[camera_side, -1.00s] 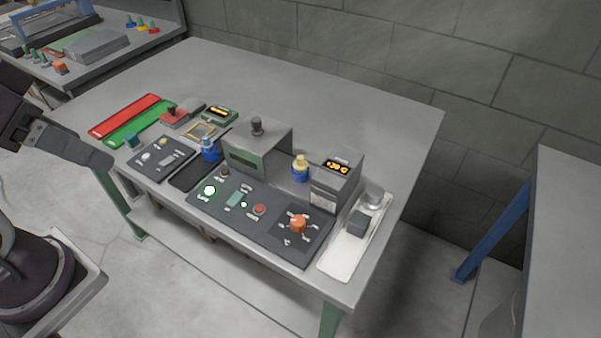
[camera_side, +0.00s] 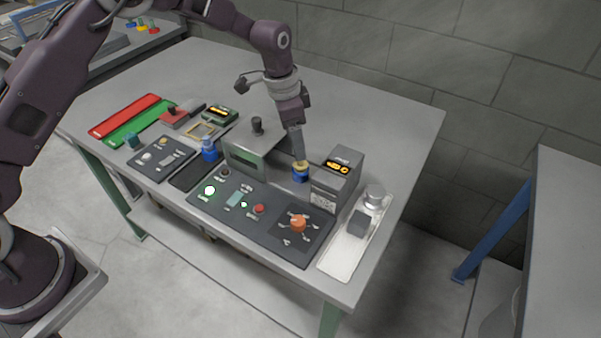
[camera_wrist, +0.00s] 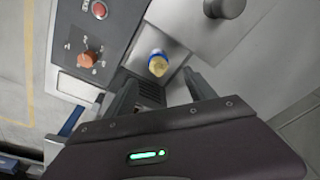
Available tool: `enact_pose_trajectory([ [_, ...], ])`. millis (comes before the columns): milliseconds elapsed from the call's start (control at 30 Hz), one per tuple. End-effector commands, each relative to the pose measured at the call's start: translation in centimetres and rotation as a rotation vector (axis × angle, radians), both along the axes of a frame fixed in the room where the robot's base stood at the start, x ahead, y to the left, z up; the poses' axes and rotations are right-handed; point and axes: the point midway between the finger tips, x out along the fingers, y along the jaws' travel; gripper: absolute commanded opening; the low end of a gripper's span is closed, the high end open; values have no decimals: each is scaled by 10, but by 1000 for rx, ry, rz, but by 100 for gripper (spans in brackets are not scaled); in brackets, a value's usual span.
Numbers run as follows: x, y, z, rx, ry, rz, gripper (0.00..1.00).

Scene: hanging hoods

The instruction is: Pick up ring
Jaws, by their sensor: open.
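A small round blue piece with a yellow top (camera_side: 300,172) stands on the table between the grey hood and the grey box with the lit display. I cannot tell which part of it is the ring. In the side view my gripper (camera_side: 299,157) points down just above the yellow top and hides some of it. In the wrist view the same yellow top, with a blue rim around it (camera_wrist: 158,65), shows just beyond the open fingers, roughly between their tips. My gripper (camera_wrist: 158,82) is open and has nothing between its fingers.
The grey hood (camera_side: 246,157) stands close on the left, and the display box (camera_side: 335,185) close on the right. A dark control panel (camera_side: 277,237) with an orange knob lies in front. A white tray (camera_side: 343,253) is at right. The table's back right is clear.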

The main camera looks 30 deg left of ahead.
Motion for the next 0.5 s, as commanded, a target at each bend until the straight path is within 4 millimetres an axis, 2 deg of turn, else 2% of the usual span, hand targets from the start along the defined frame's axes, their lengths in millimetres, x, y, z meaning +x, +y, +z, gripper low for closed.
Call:
enact_pose_trajectory([
  [33,2,-2,-11,-2,6,-11,64],
  [267,4,-5,-45,-2,12,-18,64],
  [400,3,-7,-72,-2,12,-16,64],
  [500,6,-8,-83,-3,10,-15,64],
])
